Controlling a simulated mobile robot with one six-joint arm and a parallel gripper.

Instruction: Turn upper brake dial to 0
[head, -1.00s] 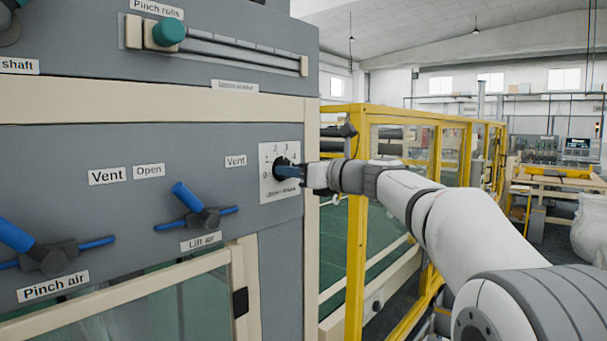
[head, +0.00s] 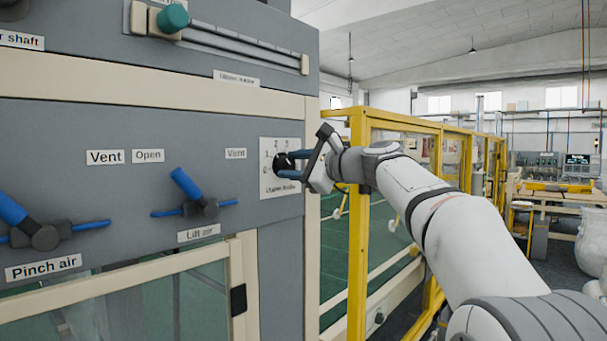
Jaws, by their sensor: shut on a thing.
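The upper brake dial (head: 281,163) is a black round knob on a white square plate (head: 268,184). The plate carries numbers around the knob and a caption along its lower edge, on the right end of the grey panel. My gripper (head: 291,164) comes from the right, with its blue fingers one above the other, shut on the knob. The fingers hide part of the knob and the plate's right side. The knob's pointer is too small and covered to read.
The blue Lift air lever (head: 187,184) and Pinch air lever (head: 14,212) stick out of the panel to the left. A teal slider knob (head: 172,18) is above. A yellow guard frame (head: 358,230) stands close beneath my arm at the right.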

